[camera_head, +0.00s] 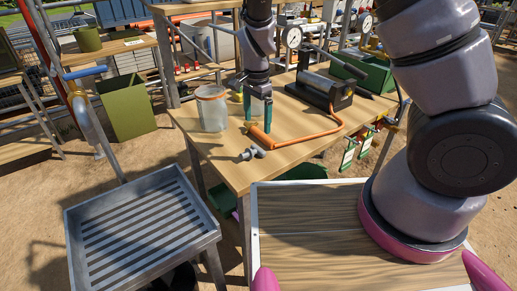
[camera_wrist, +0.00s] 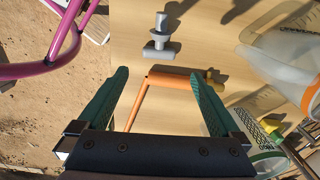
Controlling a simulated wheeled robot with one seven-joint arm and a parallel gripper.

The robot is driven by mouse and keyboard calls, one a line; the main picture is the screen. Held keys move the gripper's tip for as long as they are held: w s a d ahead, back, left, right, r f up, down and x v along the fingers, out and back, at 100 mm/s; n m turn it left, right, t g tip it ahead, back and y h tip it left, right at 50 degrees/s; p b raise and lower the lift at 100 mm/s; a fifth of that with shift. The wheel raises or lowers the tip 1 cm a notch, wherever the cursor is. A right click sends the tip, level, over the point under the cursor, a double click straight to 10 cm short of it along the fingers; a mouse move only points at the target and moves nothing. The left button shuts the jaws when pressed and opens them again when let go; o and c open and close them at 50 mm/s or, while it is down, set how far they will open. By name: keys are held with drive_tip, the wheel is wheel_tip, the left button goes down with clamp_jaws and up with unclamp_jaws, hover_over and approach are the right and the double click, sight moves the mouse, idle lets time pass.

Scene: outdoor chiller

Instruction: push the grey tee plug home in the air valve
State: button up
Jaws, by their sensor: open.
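A small grey tee-shaped fitting with a round flange, matching the tee plug (camera_head: 251,153), lies near the table's front edge. In the wrist view the grey tee (camera_wrist: 160,51) is at the top, beyond my fingertips and apart from them. My gripper (camera_head: 258,117) points down over the table, its green fingers open. In the wrist view my gripper (camera_wrist: 160,88) has an orange bar (camera_wrist: 177,82) showing between its fingertips; I see no grip on it. I cannot surely pick out the air valve or tell whether the tee sits in anything.
A clear jar (camera_head: 211,108) stands left of my gripper. A black-and-grey device (camera_head: 319,92) with a bent orange rod (camera_head: 300,137) lies to the right. A green bin (camera_head: 370,74) is behind it. A slatted metal tray (camera_head: 140,232) stands front left. The wooden table (camera_head: 205,140) has bare room front left.

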sight(258, 148)
wheel_tip(258, 148, down, 10)
drive_tip(key=shift+r, duration=0.1)
drive_tip(key=c, duration=1.2)
wheel_tip(258, 148, up, 10)
